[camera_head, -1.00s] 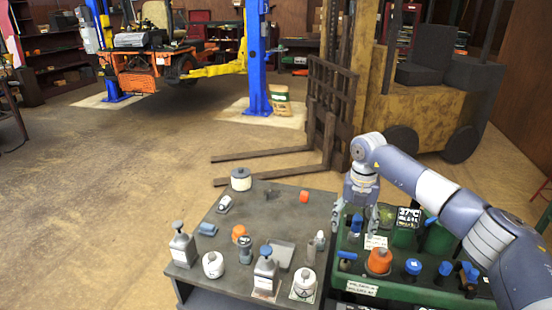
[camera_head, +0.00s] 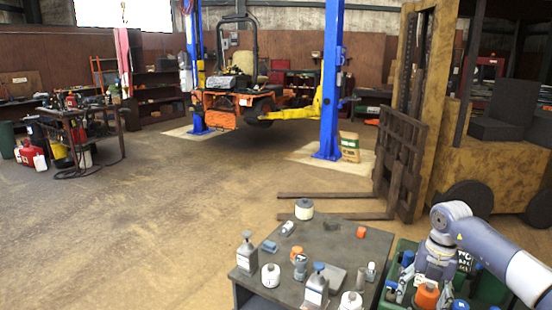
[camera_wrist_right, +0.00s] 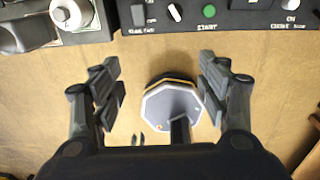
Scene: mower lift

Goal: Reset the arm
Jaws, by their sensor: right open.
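My right arm comes in from the right in the head view, with its gripper (camera_head: 422,278) pointing down over the green equipment at the lower right. In the right wrist view the gripper (camera_wrist_right: 160,85) is open, its two dark fingers spread apart. Between and below the fingers sits a grey octagonal knob (camera_wrist_right: 175,108) with a dark bar and a black-and-yellow rim. The fingers do not visibly touch it. My left gripper is not in view.
A dark panel (camera_wrist_right: 220,18) with a green START button runs along the top of the wrist view. A grey table (camera_head: 335,242) with several bottles and jars stands left of my arm. A forklift (camera_head: 500,165) stands behind.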

